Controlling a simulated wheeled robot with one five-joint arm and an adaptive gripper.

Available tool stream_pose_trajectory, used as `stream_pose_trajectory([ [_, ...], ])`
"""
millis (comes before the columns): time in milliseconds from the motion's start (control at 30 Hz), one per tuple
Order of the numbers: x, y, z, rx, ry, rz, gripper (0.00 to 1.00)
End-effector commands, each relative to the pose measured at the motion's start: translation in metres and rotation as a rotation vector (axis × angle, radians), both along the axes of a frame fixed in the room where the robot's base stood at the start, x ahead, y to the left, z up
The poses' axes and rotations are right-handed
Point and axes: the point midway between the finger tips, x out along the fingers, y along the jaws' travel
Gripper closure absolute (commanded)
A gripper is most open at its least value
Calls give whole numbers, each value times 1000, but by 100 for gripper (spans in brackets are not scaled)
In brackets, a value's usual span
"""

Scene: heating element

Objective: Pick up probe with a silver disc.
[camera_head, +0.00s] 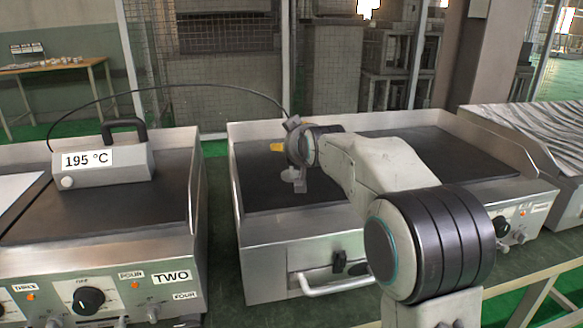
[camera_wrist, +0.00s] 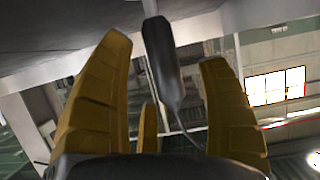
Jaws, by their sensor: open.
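The probe's black handle (camera_wrist: 160,62) shows in the wrist view between the yellow fingers of my gripper (camera_wrist: 164,50), with clear gaps on both sides. Its thin cable runs off at the lower right. My gripper is open and not closed on the handle. In the head view, my gripper (camera_head: 278,147) is over the middle griddle, and only a bit of yellow finger shows. The probe is mostly hidden there behind my wrist; a small pale part below it may be the silver disc, but I cannot tell.
A grey thermometer box (camera_head: 104,165) reading 195 °C stands on the left griddle (camera_head: 60,212). Its black cable (camera_head: 190,87) arches to the area of my gripper. The middle griddle (camera_head: 258,195) has raised metal walls and a front handle (camera_head: 330,286). Another griddle is at right.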

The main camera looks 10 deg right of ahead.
Motion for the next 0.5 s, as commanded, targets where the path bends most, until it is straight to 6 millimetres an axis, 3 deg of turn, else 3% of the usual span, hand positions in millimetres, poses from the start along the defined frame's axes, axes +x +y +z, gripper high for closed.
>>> stream_pose_trajectory([
  [500, 11, 0, -4, 0, 0, 1, 32],
])
